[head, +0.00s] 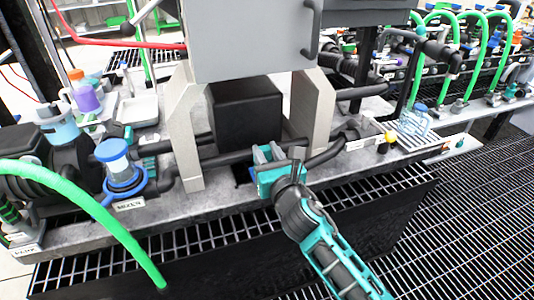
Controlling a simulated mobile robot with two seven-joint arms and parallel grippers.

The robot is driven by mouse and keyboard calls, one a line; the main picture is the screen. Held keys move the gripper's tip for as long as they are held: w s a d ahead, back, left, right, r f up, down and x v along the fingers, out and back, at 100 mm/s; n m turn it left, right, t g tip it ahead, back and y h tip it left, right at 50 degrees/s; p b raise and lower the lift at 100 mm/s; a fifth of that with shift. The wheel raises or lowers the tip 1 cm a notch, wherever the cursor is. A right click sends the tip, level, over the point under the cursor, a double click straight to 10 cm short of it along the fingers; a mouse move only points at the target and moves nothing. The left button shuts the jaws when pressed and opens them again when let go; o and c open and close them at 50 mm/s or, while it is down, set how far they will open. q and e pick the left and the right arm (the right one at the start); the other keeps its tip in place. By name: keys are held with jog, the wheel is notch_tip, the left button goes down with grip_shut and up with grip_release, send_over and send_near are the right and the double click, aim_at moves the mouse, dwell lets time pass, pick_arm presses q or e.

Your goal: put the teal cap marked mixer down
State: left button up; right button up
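My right gripper (268,158) is over the bench's front edge, in front of the black box. Its teal jaws are small and partly turned away, so I cannot tell whether they are open or shut. No separate teal cap can be made out at the jaws; one may be hidden there or blend with their colour. A small label that seems to read mixer (130,204) is on the front edge at left, below a blue-topped clear vessel with a blue ring (116,163). My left gripper is not in view.
A grey cabinet (250,40) on pale legs stands over a black box (246,112). Dark pipes run along the metal bench. A green hose (95,205) arcs across the left front. A yellow-topped fitting (388,138) stands at right. Dark grating (470,210) covers the floor.

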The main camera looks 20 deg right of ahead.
jog(key=o, duration=0.5)
jog(key=shift+r, duration=0.2)
jog(key=s+p, duration=0.1)
jog(key=s, duration=1.1)
jog(key=s+f+m+g, duration=0.2)
jog(key=f+m, duration=0.3)
jog(key=m, duration=0.6)
jog(key=s+f+m+g+y, duration=0.1)
jog(key=s+f+m, duration=0.4)
jog(key=m, duration=0.6)
jog(key=s+a+f+m+g+y, duration=0.1)
jog(key=s+f+m+g, duration=0.2)
jog(key=m, duration=0.8)
jog(key=shift+s+f+m+g, duration=0.15)
jog(key=shift+f+g, duration=0.15)
jog(key=shift+f, duration=0.3)
jog(key=shift+s+f+m+g, duration=0.15)
jog(key=shift+f+g, duration=0.15)
jog(key=shift+f, duration=0.25)
